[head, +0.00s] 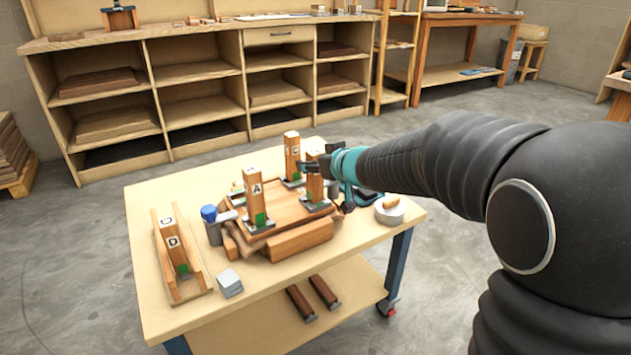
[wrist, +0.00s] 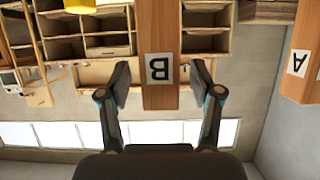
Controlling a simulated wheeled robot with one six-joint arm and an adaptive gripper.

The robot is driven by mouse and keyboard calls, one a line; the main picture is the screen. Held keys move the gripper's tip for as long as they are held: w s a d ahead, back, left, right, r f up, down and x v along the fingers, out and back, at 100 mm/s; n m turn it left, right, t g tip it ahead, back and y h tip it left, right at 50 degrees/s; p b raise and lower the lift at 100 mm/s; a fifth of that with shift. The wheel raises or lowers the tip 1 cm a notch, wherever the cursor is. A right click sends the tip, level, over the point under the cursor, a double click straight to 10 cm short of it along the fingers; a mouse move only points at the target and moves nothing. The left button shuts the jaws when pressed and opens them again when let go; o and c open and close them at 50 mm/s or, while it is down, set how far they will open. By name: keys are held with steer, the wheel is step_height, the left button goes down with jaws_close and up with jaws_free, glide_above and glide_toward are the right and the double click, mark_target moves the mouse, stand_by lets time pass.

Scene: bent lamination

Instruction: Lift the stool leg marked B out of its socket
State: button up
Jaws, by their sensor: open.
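The leg marked B (wrist: 160,35) is a square wooden post with a white letter label, upside down in the wrist view. In the head view it is the right-hand post (head: 314,190), upright with its foot in a dark socket (head: 315,205) on the wooden stool seat (head: 285,212); its label is hidden there. My gripper (wrist: 162,82) is open, with one finger on each side of the leg and a gap visible on both sides. In the head view my gripper (head: 318,167) is at the leg's upper part.
Leg A (head: 256,196) and another lettered leg (head: 292,155) stand close by on the seat. A leg marked D (head: 172,240) lies in a wooden tray (head: 196,275). A blue-topped cup (head: 213,230), grey block (head: 229,283) and round dish (head: 390,212) are on the table.

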steer(key=shift+w+a+f, duration=0.1)
steer(key=shift+w+a, duration=0.05)
steer(key=shift+w, duration=0.1)
steer(key=shift+c, duration=0.2)
jaws_close()
